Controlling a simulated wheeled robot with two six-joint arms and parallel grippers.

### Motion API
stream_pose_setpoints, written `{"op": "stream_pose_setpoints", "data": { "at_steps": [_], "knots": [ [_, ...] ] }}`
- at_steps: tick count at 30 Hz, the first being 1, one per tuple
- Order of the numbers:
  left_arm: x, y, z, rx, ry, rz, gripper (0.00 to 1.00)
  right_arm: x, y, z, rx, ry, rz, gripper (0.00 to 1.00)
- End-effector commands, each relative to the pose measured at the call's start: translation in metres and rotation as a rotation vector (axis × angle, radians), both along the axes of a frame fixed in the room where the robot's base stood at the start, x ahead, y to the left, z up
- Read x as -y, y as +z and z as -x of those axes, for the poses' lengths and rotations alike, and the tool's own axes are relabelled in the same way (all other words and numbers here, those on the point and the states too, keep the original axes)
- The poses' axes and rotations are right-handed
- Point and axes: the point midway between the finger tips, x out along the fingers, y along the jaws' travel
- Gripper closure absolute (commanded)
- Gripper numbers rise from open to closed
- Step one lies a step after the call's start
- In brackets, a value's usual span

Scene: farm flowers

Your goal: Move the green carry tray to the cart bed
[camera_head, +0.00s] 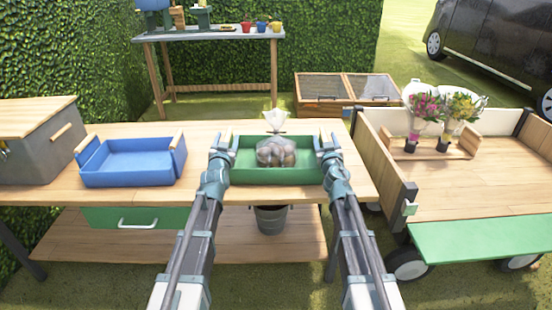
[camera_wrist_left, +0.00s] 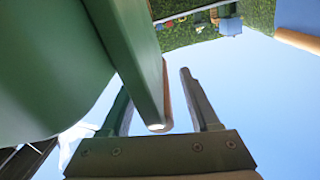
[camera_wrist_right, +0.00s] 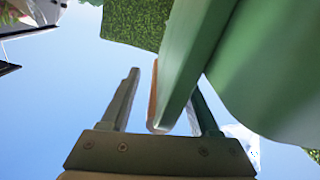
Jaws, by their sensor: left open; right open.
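The green carry tray (camera_head: 242,173) sits on the wooden workbench (camera_head: 330,196) in the head view, with a clear bag of brown round items (camera_head: 276,152) in it. My left gripper (camera_head: 222,140) is open at the tray's left end, and in the left wrist view its fingers (camera_wrist_left: 160,100) stand on either side of the tray's end wall and handle. My right gripper (camera_head: 328,142) is open at the right end, and in the right wrist view its fingers (camera_wrist_right: 163,105) likewise straddle the handle. The cart bed (camera_head: 480,190) is to the right, wooden with a green tailgate.
A blue tray (camera_head: 133,165) and a grey wooden-lidded box (camera_head: 40,145) are left on the bench. A wooden flower carrier (camera_head: 432,147) stands at the back of the cart. The cart's side board (camera_head: 385,160) rises between bench and bed. The front of the bed is clear.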

Motion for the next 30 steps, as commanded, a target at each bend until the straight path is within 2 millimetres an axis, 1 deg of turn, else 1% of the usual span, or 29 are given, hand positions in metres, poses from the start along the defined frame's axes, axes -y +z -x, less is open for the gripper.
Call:
{"op": "stream_pose_setpoints", "data": {
  "at_steps": [1,4,14,17,18,20,24,25,30],
  "knots": [
    [-0.0001,0.0000,-0.0053,0.000,0.000,0.000,0.38,0.0001,0.0000,-0.0053,0.000,0.000,0.000,0.38],
    [-0.0001,0.0000,-0.0086,0.000,0.000,0.000,0.38,0.0001,0.0000,-0.0086,0.000,0.000,0.000,0.38],
    [0.0000,0.0000,-0.0093,0.000,0.000,-0.001,0.38,0.0001,0.0000,-0.0092,0.000,0.000,-0.001,0.38],
    [0.0000,0.0000,-0.0092,0.000,0.000,-0.001,0.54,0.0001,0.0000,-0.0092,0.000,0.000,-0.001,0.54],
    [0.0000,0.0000,-0.0092,0.000,0.000,-0.001,0.61,0.0000,0.0000,-0.0092,0.000,0.000,-0.001,0.61],
    [0.0000,0.0000,-0.0092,0.000,0.000,-0.001,0.72,0.0000,0.0000,-0.0092,0.000,0.000,-0.001,0.72],
    [0.0000,0.0000,-0.0092,0.000,0.000,-0.001,0.97,0.0000,0.0000,-0.0091,0.000,0.000,0.000,0.97],
    [0.0000,0.0000,-0.0092,0.000,0.000,-0.001,1.00,0.0000,0.0000,-0.0091,0.000,0.000,0.000,1.00],
    [-0.0001,0.0000,-0.0092,0.000,0.000,-0.001,1.00,0.0001,0.0000,-0.0092,0.000,0.000,0.000,1.00]
  ]
}}
